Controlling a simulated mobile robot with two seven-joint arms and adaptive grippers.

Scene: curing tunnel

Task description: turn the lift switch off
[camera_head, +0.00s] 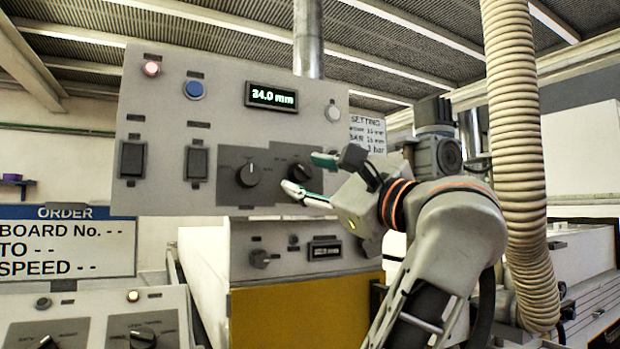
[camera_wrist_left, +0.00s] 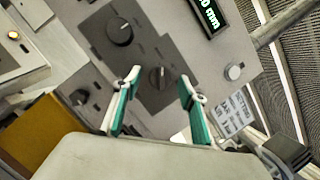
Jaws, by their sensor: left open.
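The grey control panel (camera_head: 225,100) carries a large round black knob (camera_head: 248,175) and, to its right, a smaller rotary switch (camera_head: 299,172) on a dark plate. In the left wrist view this rotary switch (camera_wrist_left: 159,77) lies between my fingers, and the large knob (camera_wrist_left: 120,32) is up and left of it. Which control is the lift switch I cannot read from the labels. My left gripper (camera_head: 307,174) is open and empty, its green-padded fingers pointing at the rotary switch; contact cannot be told. It also shows in the wrist view (camera_wrist_left: 160,88). My right gripper is not in view.
A lower panel (camera_head: 290,250) sits beneath. A ribbed hose (camera_head: 520,150) hangs at right.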

